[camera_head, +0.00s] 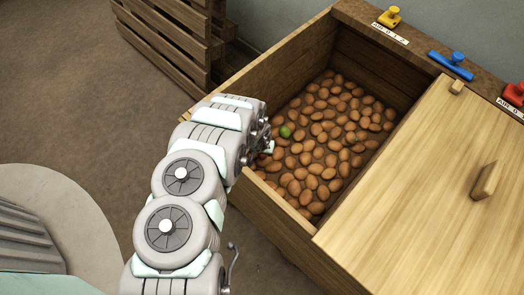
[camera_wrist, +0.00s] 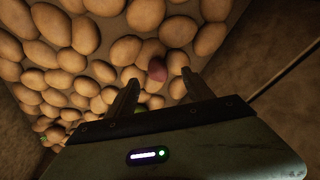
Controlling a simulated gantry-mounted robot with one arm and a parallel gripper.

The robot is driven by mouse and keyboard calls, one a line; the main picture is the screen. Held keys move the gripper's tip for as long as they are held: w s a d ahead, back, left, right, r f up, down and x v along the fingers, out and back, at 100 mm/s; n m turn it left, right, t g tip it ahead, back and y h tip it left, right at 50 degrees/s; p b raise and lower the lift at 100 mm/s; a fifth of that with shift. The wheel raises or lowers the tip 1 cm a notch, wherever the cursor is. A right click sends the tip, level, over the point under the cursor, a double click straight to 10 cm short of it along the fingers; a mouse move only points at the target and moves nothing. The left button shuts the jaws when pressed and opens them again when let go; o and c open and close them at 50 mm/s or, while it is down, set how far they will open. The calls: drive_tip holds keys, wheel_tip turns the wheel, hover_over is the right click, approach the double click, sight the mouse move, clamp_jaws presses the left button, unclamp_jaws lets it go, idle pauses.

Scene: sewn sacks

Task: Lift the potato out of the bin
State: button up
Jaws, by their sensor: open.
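The wooden bin (camera_head: 270,205) is open on its left side and holds many brown potatoes (camera_head: 318,130). A green potato (camera_head: 285,131) lies among them near the left wall. My gripper (camera_head: 266,146) reaches over the bin's left wall, low near the potatoes. In the wrist view my gripper (camera_wrist: 159,78) is open, its two fingers apart and pointing at the potatoes. Whether the fingers touch any potato I cannot tell.
A pale wooden lid (camera_head: 425,190) with a handle (camera_head: 486,181) covers the bin's right part. Yellow (camera_head: 390,17), blue (camera_head: 450,64) and red (camera_head: 515,94) fittings sit along the back ledge. Slatted wood (camera_head: 165,40) stands at the back left.

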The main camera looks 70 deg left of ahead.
drive_tip(key=shift+w+b+x, duration=0.2)
drive_tip(key=shift+b+x, duration=1.1)
drive_tip(key=shift+x, duration=0.8)
drive_tip(key=shift+w+a+f, duration=0.1)
drive_tip(key=shift+f, duration=0.5)
drive_tip(key=shift+w+a+f+b, duration=0.1)
drive_tip(key=shift+b, duration=0.2)
clamp_jaws()
